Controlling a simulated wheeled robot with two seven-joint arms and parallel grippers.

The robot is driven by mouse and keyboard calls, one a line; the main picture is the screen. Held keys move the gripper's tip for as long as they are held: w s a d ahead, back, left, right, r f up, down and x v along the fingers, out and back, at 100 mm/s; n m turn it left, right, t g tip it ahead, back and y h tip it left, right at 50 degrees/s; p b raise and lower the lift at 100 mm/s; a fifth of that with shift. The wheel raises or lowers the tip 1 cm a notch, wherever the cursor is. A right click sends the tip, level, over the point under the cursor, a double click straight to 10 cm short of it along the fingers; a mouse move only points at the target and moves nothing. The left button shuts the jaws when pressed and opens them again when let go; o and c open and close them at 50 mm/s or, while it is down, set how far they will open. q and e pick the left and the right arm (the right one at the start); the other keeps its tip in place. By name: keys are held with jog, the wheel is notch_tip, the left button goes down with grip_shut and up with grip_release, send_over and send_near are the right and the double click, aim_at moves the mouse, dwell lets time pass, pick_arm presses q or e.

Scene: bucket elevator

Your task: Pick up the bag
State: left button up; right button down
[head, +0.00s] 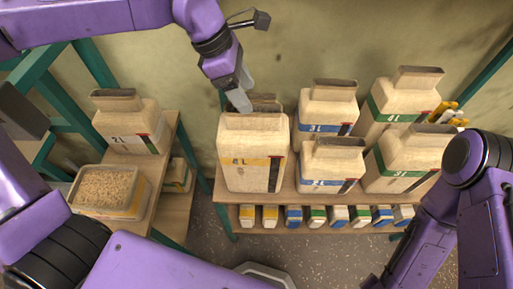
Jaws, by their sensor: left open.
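Several beige bags stand upright on the wooden shelf. A large bag with a yellow-striped label (253,155) stands at the shelf's left, its folded top facing up. Another bag top (265,100) shows just behind it, mostly hidden. My left gripper (243,94) reaches down from above at the yellow-labelled bag's top edge. Its grey fingers are apart, with nothing seen held between them. I cannot tell whether a finger touches the bag. My right arm comes in at the right and bends down; its gripper does not show.
Blue-labelled bags (327,108) and green-labelled bags (405,160) stand close on the right. Small cartons (293,216) line the lower shelf. At left, a wooden stand (168,150) holds a 2L bag (128,125) and an open grain box (110,190). The wall is behind.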

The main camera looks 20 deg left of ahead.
aim_at(256, 115)
pick_arm(q)
jog(key=p+x, duration=0.1)
jog(key=x, duration=0.6)
jog(key=shift+a+f+p, duration=0.1)
jog(key=shift+f+p, duration=0.3)
jog(key=shift+f, duration=0.2)
grip_shut()
